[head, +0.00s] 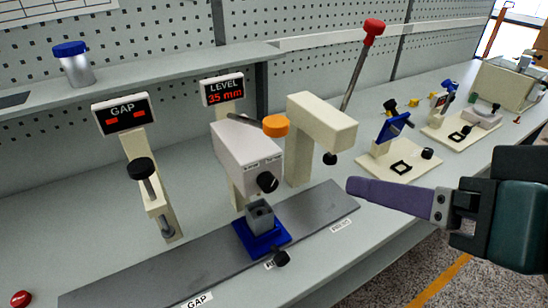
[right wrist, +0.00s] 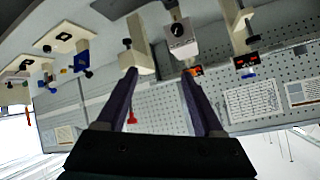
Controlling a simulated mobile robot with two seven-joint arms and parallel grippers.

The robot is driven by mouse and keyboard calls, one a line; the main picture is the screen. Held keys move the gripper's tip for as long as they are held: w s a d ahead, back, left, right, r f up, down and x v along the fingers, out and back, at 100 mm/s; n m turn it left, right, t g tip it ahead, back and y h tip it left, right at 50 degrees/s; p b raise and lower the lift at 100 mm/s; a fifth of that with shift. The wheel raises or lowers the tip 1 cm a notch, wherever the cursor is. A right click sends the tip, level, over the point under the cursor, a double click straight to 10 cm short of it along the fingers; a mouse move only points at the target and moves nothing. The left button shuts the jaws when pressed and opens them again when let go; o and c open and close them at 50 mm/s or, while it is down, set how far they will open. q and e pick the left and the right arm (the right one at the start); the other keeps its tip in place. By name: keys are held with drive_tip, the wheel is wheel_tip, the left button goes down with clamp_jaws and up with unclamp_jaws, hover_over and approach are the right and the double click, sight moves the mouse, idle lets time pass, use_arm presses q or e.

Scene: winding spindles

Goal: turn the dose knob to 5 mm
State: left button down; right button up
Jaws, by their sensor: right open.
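The black dose knob (head: 267,182) sits on the front of the pale grey box, under a display (head: 223,89) that reads LEVEL 35 mm. A light pointer mark shows on the knob, but the small print around it is unreadable. The knob also shows in the upside-down right wrist view (right wrist: 178,29), beyond the fingertips. My right gripper (head: 354,188) is to the right of the knob, apart from it, its purple fingers pointing left. In the right wrist view, the fingers (right wrist: 159,72) are spread with nothing between them. My left gripper is not in view.
An orange-ended lever (head: 275,125) sticks out above the knob. A blue-based grey cup (head: 262,220) stands below it on a dark rail (head: 130,280). A cream press (head: 320,125) with a red-tipped handle (head: 374,28) stands between knob and gripper. The GAP post (head: 150,185) is left.

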sight(271, 187)
drive_tip(key=w+a+f+m+t+y+b, duration=0.1)
drive_tip(key=w+a+f+t+y+b, duration=0.15)
drive_tip(key=f+b, duration=0.75)
drive_tip(key=w+a+f+m+t+y+b, duration=0.15)
drive_tip(key=w+a+f+b, duration=0.35)
drive_tip(key=b, duration=0.9)
drive_tip(key=shift+t+y, duration=0.5)
drive_tip(key=shift+y, duration=0.1)
drive_tip(key=x, duration=0.2)
drive_tip(key=b+x, duration=0.1)
drive_tip(key=x, duration=0.2)
drive_tip(key=b+x, duration=0.1)
drive_tip(key=x, duration=0.2)
drive_tip(key=shift+w+d+f, duration=0.1)
drive_tip(key=shift+w+d, duration=0.2)
drive_tip(key=shift+d, duration=0.1)
clamp_jaws()
